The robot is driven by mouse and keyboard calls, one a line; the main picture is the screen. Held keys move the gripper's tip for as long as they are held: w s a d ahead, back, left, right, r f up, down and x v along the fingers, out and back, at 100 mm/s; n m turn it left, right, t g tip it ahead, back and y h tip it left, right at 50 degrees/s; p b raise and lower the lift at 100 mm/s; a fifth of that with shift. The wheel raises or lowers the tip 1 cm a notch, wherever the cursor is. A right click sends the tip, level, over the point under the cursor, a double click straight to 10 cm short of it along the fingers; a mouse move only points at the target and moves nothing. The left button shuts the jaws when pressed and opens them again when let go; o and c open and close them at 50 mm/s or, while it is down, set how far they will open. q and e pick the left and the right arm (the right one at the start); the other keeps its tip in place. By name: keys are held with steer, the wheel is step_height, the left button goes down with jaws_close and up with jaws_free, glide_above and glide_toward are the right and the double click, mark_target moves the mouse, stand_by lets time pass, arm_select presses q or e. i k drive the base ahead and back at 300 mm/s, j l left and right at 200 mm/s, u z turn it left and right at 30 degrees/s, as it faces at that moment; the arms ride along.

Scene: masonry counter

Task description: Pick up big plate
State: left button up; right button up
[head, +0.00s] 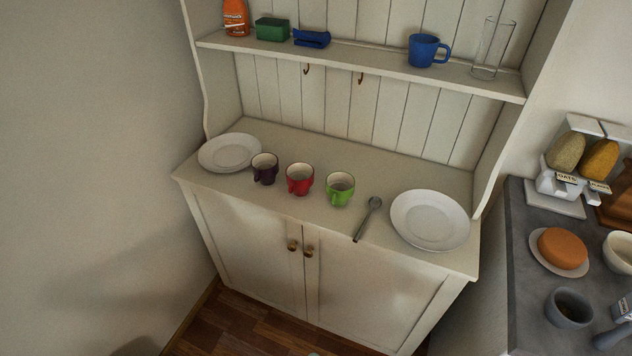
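A big white plate (430,220) lies flat at the right end of the cream dresser's counter (290,207). Another white plate (229,152) lies at the left end of the counter and looks somewhat smaller, though it is farther away.
Between the plates stand a dark purple cup (265,168), a red cup (299,179), a green cup (340,188) and a spoon (367,219). The shelf (370,67) above holds a blue mug (427,50) and a glass (492,48). A grey counter (515,270) stands right.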

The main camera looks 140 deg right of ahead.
mark_target(429, 220)
steer(key=z, duration=4.65)
